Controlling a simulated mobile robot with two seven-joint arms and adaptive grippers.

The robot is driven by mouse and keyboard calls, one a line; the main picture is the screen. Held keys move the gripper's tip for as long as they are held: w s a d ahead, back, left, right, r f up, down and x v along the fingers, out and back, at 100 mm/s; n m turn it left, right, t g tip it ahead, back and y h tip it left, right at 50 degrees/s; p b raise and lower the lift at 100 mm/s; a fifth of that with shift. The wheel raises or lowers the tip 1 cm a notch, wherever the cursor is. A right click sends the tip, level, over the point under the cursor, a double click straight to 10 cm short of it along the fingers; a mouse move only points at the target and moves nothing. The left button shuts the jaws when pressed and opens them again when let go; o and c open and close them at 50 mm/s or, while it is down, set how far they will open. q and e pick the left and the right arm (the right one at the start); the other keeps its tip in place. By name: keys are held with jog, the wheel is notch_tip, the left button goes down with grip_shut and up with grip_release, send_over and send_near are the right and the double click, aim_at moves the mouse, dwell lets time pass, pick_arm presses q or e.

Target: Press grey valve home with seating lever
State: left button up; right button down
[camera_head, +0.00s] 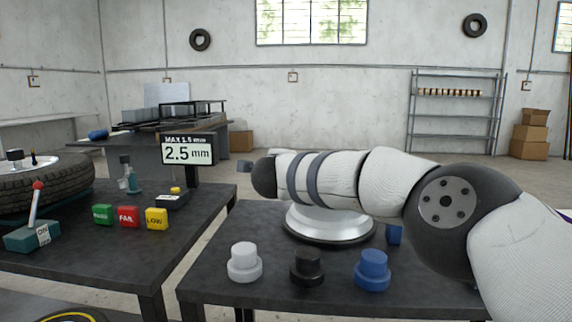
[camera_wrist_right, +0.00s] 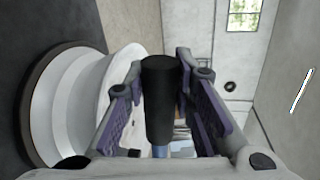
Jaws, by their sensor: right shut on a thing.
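In the right wrist view the two purple-padded fingers of my right gripper (camera_wrist_right: 165,105) close on a black cylindrical grip (camera_wrist_right: 159,100). A silver-white round stand (camera_wrist_right: 75,100) is beside the gripper, at the left. In the head view my right arm reaches in from the right over this stand (camera_head: 330,226), and the gripper itself cannot be made out. On the table's front stand a pale grey-white stepped cap (camera_head: 244,262), a black one (camera_head: 307,268) and a blue one (camera_head: 372,270). I cannot tell which thing is the grey valve. My left gripper is out of view.
The left table bears a tyre (camera_head: 50,185), a red-knobbed lever box (camera_head: 32,236), and green (camera_head: 103,215), red (camera_head: 128,217) and yellow (camera_head: 156,219) blocks. A display (camera_head: 187,150) reads "MAX 1.5 mm" and "2.5 mm". A gap separates the tables.

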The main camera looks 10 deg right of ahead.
jog(key=shift+d, duration=0.1)
jog(key=c, duration=1.3)
grip_release()
jog(key=shift+c, duration=0.2)
jog(key=v, duration=1.2)
